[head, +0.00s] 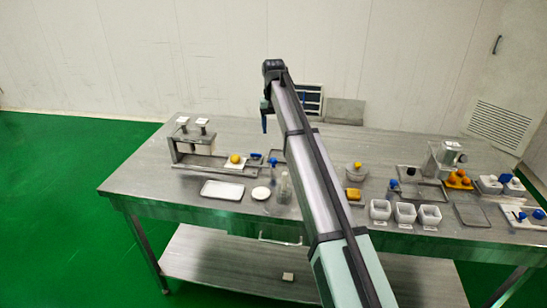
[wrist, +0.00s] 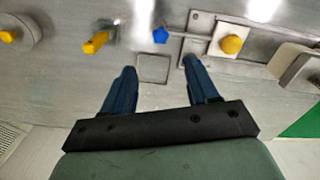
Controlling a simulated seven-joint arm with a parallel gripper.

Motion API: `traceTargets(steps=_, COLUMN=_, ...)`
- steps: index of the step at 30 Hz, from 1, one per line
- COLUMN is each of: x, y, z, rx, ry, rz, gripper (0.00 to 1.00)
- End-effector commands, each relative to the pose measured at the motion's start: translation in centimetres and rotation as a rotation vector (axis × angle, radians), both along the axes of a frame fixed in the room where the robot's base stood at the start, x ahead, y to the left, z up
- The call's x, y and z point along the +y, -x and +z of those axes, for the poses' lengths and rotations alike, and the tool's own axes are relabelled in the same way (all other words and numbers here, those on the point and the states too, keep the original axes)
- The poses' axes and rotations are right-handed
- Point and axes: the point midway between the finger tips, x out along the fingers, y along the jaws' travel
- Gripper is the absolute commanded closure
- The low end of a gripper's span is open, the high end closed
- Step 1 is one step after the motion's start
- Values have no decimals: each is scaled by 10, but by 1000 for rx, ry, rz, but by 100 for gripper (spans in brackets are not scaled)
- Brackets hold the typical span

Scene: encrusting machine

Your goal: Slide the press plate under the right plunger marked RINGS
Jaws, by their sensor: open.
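The press (head: 192,145) stands at the left of the table, with two white-topped plungers, the left (head: 183,121) and the right (head: 202,123). The RINGS marking is too small to read. The white press plate (head: 230,165) carries a yellow ball (head: 236,158) and sits on the rail, right of both plungers. In the wrist view the plate (wrist: 218,46) and ball (wrist: 231,44) show beyond the right fingertip. A thin rod runs from beside the plate to a blue knob (wrist: 160,35). My gripper (wrist: 158,75) is open and empty, above the table and apart from the knob.
A white tray (head: 222,190) and a small round dish (head: 261,193) lie in front of the rail. Clear containers (head: 285,188) stand near my arm. White tubs (head: 405,212) and other tools fill the right side. The table's front left is bare.

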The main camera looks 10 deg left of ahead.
Motion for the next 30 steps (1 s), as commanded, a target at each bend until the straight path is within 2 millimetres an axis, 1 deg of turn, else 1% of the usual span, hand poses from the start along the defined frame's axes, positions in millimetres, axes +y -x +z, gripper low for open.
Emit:
traceTargets(steps=5, x=0, y=1, z=-21, rx=1, ry=1, rz=1, gripper=41)
traceTargets(steps=15, x=0, y=1, z=-81, rx=-1, ry=3, rz=1, gripper=41)
traceTargets(steps=21, x=0, y=1, z=-111, rx=-2, ry=3, rz=2, gripper=41)
traceTargets(steps=24, x=0, y=1, z=-122, rx=-2, ry=3, rz=2, gripper=41)
traceTargets(steps=30, x=0, y=0, z=-132, rx=-4, ry=3, rz=2, gripper=41)
